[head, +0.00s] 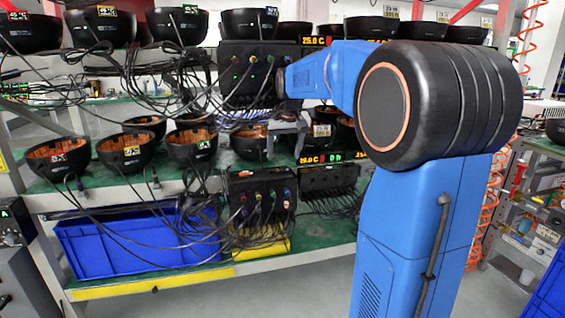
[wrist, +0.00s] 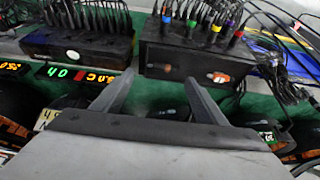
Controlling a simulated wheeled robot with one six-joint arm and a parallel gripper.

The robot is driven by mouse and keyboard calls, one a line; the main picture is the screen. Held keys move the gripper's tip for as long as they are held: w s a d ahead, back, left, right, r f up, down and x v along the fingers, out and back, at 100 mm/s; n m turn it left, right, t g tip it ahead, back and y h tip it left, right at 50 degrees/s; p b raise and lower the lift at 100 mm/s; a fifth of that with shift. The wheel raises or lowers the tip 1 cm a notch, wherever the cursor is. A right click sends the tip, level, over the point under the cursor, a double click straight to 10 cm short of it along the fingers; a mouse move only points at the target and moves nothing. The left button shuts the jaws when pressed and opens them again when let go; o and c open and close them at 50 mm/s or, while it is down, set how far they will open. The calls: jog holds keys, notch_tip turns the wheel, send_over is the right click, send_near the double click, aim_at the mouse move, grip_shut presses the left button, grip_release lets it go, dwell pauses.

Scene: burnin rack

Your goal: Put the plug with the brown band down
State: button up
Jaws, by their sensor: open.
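My gripper (wrist: 156,84) is open in the wrist view. Its two dark fingers stand apart, with green shelf surface and a small dark item between and below them that is too dim to identify. In the head view my gripper (head: 286,130) is over the middle shelf among the black bowls. A black box (wrist: 196,62) lies just beyond the fingertips. Several cable plugs (wrist: 215,26) with coloured bands are along its far edge; I can make out red, blue and green. I cannot pick out the brown-banded plug with certainty in either view.
A second black box (wrist: 80,46) with cables is left of the first. Black bowls with number labels, such as one at the left (head: 126,152), crowd the green shelf (head: 95,192). Cables hang over its front edge. A blue bin (head: 135,245) is below.

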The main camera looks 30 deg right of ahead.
jog(key=d+v, duration=0.1)
jog(key=v, duration=0.6)
jog(key=s+a+f+n, duration=0.1)
jog(key=s+a+f, duration=0.2)
jog(key=s+a, duration=0.4)
jog(key=s+a+f+n, duration=0.1)
jog(key=s+a+f, duration=0.35)
jog(key=s, duration=0.55)
jog(key=s+a+f, duration=0.3)
jog(key=s+f, duration=0.4)
jog(key=s, duration=0.1)
jog(key=s+a+f+n+y, duration=0.1)
jog(key=s+a+f, duration=0.2)
jog(key=s+f, duration=0.4)
jog(key=shift+s+a+t, duration=0.3)
jog(key=shift+s+a, duration=0.05)
jog(key=shift+s, duration=0.8)
jog(key=shift+c, duration=0.6)
